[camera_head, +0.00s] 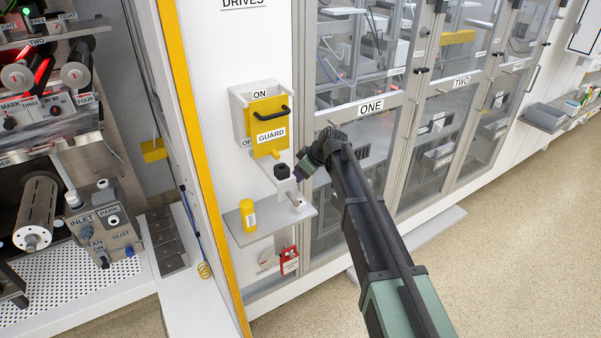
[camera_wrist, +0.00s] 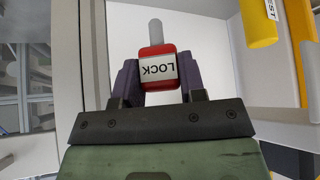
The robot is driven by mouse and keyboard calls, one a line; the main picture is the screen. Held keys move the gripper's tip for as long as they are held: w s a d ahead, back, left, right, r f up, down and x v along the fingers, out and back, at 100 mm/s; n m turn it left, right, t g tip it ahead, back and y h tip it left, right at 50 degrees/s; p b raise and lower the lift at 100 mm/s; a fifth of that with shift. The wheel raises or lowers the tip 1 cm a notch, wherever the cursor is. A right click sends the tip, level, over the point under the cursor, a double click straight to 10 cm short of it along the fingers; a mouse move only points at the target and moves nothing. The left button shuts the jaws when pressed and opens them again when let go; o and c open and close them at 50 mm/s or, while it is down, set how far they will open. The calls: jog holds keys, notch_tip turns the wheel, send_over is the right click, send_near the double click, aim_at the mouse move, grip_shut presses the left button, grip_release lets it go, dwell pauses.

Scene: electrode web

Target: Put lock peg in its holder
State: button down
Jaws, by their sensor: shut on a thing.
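The lock peg (camera_wrist: 159,70) is a red block with a white LOCK label and a grey rounded pin (camera_wrist: 155,33) pointing away from me in the wrist view. My gripper (camera_wrist: 157,80) is shut on its red block, with a purple finger on each side. I cannot make out the holder for certain.
A yellow bottle (camera_head: 248,217) stands on the shelf (camera_head: 262,229), left of my gripper; it also shows in the wrist view (camera_wrist: 258,22). A yellow guard (camera_head: 269,128) is above. A red tag (camera_head: 289,261) hangs below. Glazed cabinet doors (camera_head: 365,110) stand to the right.

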jog(key=shift+a, duration=0.1)
jog(key=shift+d, duration=0.2)
jog(key=shift+f, duration=0.15)
notch_tip(320, 180, down, 6)
jog(key=b, duration=0.6)
jog(key=shift+r, duration=0.2)
jog(key=shift+f+b, duration=1.95)
jog(key=shift+f, duration=0.05)
dwell(0.5)
